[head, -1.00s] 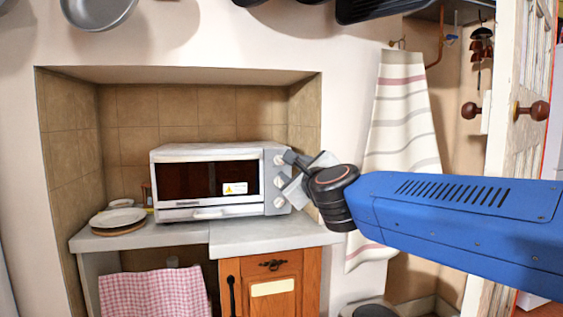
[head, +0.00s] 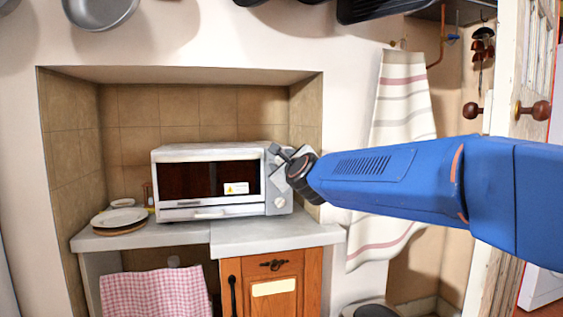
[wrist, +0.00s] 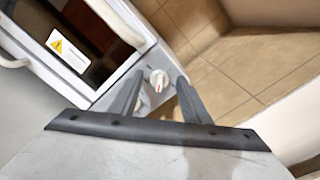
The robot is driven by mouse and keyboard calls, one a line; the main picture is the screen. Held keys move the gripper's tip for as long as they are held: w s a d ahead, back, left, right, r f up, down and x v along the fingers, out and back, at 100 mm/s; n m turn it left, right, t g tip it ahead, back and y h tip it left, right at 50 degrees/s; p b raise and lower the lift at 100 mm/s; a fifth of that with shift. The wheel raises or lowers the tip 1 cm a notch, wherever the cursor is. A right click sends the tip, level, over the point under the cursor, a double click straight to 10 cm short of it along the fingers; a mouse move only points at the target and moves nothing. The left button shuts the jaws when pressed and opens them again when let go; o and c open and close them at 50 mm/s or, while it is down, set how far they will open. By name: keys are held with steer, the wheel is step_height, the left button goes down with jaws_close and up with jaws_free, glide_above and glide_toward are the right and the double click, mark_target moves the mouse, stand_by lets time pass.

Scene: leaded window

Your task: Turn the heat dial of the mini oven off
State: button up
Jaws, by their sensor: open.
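The white mini oven (head: 210,152) stands on the counter, its grey control panel (head: 270,206) at the right. In the head view a lower dial (head: 281,202) shows; my gripper (head: 279,152) covers the panel's upper part. In the wrist view a white dial (wrist: 159,80) with a red mark sits between the two open fingers of my gripper (wrist: 158,88). It appears to be the top dial; its label cannot be read. The fingers stand on either side of it, and I cannot tell whether they touch it. My gripper body hides the lower panel there.
The oven sits in a tiled alcove, with the alcove's right wall (head: 306,112) close by my gripper. Plates (head: 119,217) lie left of the oven. A striped cloth (head: 400,125) hangs behind my arm. The counter front (head: 270,233) is clear.

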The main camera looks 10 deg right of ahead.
steer(key=shift+w, duration=0.35)
steer(key=c, duration=1)
